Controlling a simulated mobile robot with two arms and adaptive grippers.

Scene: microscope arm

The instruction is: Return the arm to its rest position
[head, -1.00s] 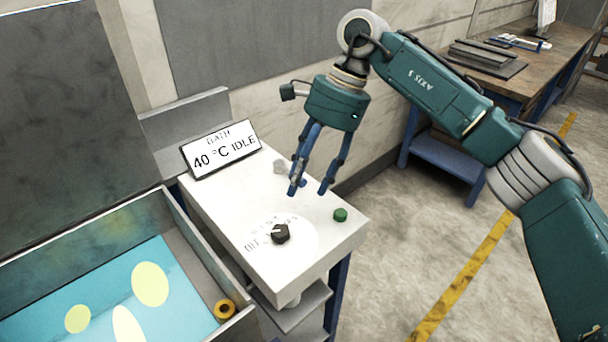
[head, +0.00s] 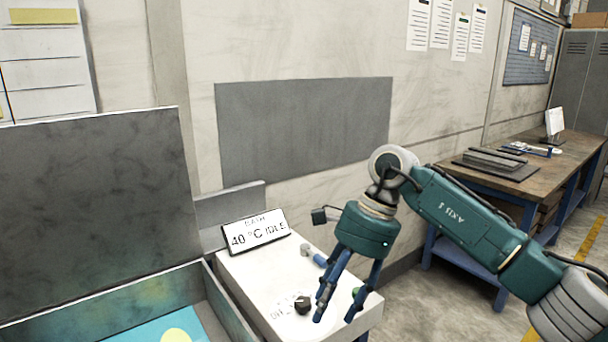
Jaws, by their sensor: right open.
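My right arm comes in from the right in the head view. Its gripper (head: 336,308) has blue fingers that point down and stand apart, with nothing between them. It hangs over the right part of the white control box (head: 250,288), in front of a green button (head: 357,292) that is partly hidden by the fingers. A black knob (head: 302,305) is just left of the fingers. I cannot tell whether the fingertips touch the box. My left gripper is not in view.
A sign (head: 255,232) reading "BATH 40 °C IDLE" stands at the back of the box. An open bath (head: 215,295) with blue liquid is at lower left. A wooden workbench (head: 560,165) stands at right. Clear floor (head: 440,305) lies between box and bench.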

